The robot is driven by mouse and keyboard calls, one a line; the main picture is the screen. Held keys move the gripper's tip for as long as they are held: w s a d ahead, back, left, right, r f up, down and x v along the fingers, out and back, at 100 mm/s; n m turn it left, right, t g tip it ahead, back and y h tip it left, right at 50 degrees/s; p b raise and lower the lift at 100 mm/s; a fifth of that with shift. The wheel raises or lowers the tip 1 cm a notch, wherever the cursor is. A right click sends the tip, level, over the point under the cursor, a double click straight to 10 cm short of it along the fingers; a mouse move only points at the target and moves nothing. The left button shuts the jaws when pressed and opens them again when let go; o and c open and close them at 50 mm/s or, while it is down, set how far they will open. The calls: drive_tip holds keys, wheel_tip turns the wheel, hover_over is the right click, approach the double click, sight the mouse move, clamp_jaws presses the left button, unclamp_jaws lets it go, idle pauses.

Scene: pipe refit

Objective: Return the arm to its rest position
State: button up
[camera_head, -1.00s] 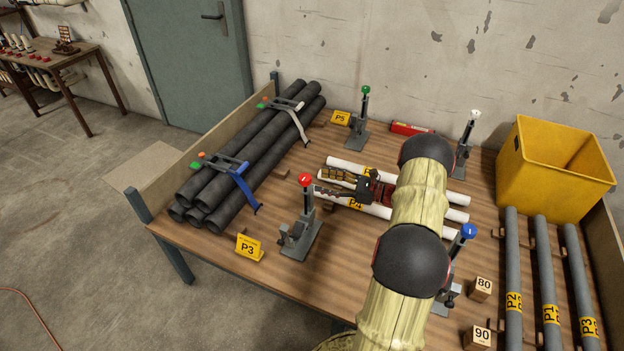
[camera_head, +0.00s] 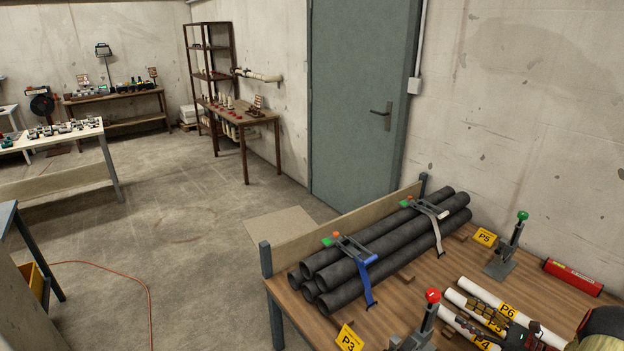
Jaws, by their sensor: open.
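My gripper (camera_head: 466,316) shows at the lower right of the head view, over the white pipes (camera_head: 477,287) on the wooden bench. Its dark fingers point left and are open, and I see nothing held between them. Part of my arm, a dark rounded joint and pale sleeve, shows at the right edge. The rest of the arm is outside the picture. I cannot tell whether the gripper touches the pipes.
A strapped stack of dark pipes (camera_head: 398,244) lies on the bench. A red-knobbed clamp (camera_head: 424,325) stands left of my gripper, a green-knobbed clamp (camera_head: 507,250) behind it. The floor (camera_head: 180,240) at left is mostly clear, with an orange cable.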

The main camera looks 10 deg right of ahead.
drive_tip(key=s+a+f+n+g, duration=0.3)
drive_tip(key=s+a+f+g, duration=0.15)
drive_tip(key=a+f, duration=0.2)
drive_tip(key=s+a+r+n+g, duration=0.3)
drive_tip(key=s+a+n+g, duration=0.25)
drive_tip(key=a, duration=0.25)
drive_tip(key=s+a+r+n+h, duration=0.3)
drive_tip(key=a+r+n, duration=0.4)
drive_tip(key=a+r, duration=0.2)
drive_tip(key=s+a+r+n+h, duration=0.3)
drive_tip(key=a+r+n, duration=0.4)
drive_tip(key=a+r, duration=0.2)
drive_tip(key=s+a+r+n+h, duration=0.2)
drive_tip(key=s+a+r+n, duration=0.1)
drive_tip(key=a+r+n, duration=0.4)
drive_tip(key=a+r, duration=0.3)
drive_tip(key=shift+s+h, duration=0.4)
drive_tip(key=shift+a+n, duration=0.1)
drive_tip(key=shift+n, duration=0.15)
drive_tip(key=shift+c, duration=0.9)
